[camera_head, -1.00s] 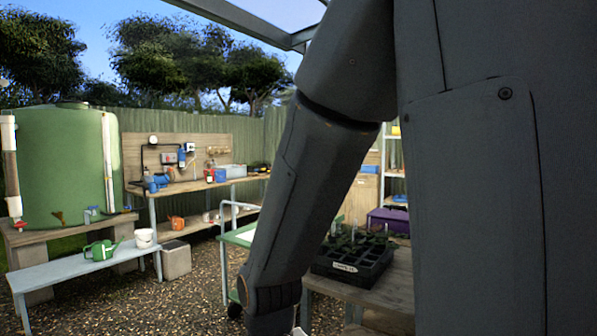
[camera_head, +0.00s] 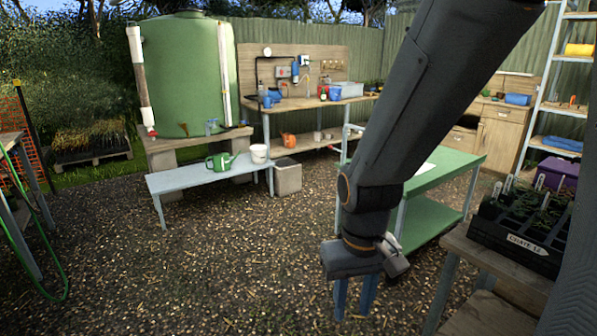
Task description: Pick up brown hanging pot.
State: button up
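I cannot make out a brown hanging pot in this view. My arm comes down from the upper right, and my gripper (camera_head: 355,300) hangs at its end, low in the centre right. Its two blue fingers point down with a gap between them, and nothing shows in the gap. It is over the gravel in front of the green table (camera_head: 440,168). My arm hides part of that table and of the fence behind.
A pale bench (camera_head: 195,179) with a green watering can (camera_head: 219,161) and white bucket (camera_head: 259,153) stands before the green tank (camera_head: 182,80). A wooden table (camera_head: 500,262) with a black seedling tray (camera_head: 510,238) is at right. Gravel (camera_head: 190,265) lies clear centre left.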

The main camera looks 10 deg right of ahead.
aim_at(500, 95)
jog(key=i, duration=6.55)
jog(key=z, duration=2.6)
jog(key=i, duration=3.95)
